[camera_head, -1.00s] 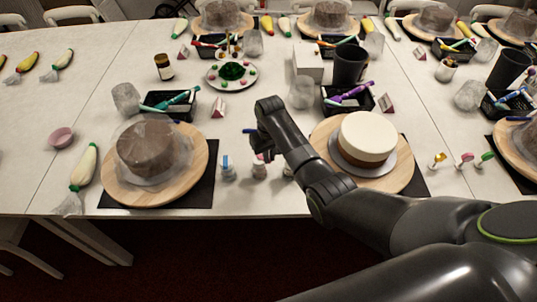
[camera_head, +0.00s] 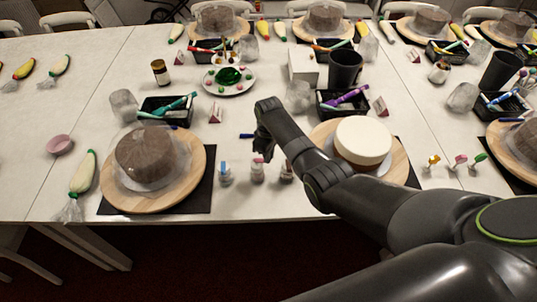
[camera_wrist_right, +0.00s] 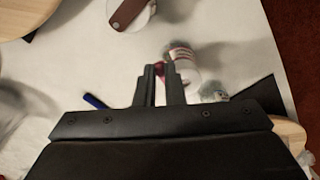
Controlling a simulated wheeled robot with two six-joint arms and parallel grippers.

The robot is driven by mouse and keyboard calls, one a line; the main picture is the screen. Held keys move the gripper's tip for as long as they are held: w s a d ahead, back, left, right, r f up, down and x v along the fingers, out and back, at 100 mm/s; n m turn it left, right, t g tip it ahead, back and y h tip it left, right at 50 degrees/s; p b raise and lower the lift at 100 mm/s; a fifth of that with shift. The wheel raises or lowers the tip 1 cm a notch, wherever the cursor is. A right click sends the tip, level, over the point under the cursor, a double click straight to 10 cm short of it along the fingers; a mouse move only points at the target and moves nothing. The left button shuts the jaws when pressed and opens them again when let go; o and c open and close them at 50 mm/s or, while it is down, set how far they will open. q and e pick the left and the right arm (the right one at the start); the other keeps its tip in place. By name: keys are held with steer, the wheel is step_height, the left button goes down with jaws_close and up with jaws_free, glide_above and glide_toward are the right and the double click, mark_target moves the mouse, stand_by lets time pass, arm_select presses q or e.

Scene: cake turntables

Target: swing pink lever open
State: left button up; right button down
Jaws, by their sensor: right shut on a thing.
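My left gripper is not in view.
A brown cake (camera_head: 146,157) on a round board stands left, a cream-topped cake (camera_head: 363,140) right. A blue pen (camera_wrist_right: 95,101) lies nearby.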

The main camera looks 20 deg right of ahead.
stand_by(0.9)
steer(key=c, duration=1.5)
jaws_free()
steer(key=shift+r, duration=0.1)
step_height(320, 180, up, 17)
steer(key=shift+r+p, duration=0.15)
steer(key=shift+p, duration=0.3)
steer(key=shift+w, duration=0.1)
